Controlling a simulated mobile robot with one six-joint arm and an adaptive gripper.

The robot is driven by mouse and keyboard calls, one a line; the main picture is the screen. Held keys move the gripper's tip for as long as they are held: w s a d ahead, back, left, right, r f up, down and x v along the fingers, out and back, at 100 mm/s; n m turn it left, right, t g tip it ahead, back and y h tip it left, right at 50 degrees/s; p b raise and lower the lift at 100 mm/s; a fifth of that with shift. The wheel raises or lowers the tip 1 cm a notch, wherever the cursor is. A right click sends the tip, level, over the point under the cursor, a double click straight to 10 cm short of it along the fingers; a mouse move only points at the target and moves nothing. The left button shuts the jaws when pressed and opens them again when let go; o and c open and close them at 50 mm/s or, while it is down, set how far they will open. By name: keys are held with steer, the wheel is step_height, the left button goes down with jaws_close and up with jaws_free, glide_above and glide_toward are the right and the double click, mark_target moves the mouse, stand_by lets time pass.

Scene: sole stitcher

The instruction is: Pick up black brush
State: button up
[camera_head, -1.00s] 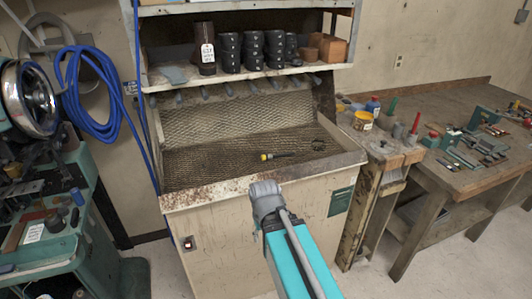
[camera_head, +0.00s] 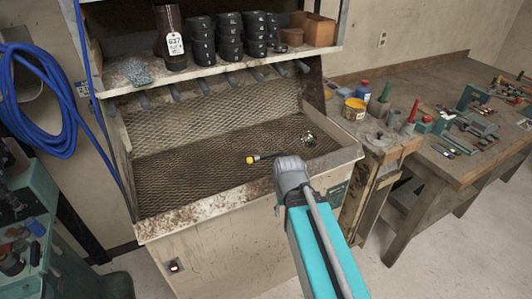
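A dark tool with a yellow end, which looks like the black brush (camera_head: 262,157), lies on the mesh floor of the bench tray (camera_head: 185,179). Its yellow end points left. The rest of it passes behind the grey joint of my arm. A round, bristly dark and pale piece (camera_head: 308,139) shows just right of and above that joint. I cannot tell whether it is the brush's head. My teal arm reaches up from the bottom edge to the tray's front rim. My gripper does not show; the arm hides whatever lies beyond the joint.
A shelf (camera_head: 215,70) with stacked black cups (camera_head: 200,40) and a tagged brown cylinder (camera_head: 170,40) overhangs the tray. Blue hose (camera_head: 40,100) hangs at left. A wooden workbench (camera_head: 400,90) with tools and a yellow tin (camera_head: 354,109) stands at right.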

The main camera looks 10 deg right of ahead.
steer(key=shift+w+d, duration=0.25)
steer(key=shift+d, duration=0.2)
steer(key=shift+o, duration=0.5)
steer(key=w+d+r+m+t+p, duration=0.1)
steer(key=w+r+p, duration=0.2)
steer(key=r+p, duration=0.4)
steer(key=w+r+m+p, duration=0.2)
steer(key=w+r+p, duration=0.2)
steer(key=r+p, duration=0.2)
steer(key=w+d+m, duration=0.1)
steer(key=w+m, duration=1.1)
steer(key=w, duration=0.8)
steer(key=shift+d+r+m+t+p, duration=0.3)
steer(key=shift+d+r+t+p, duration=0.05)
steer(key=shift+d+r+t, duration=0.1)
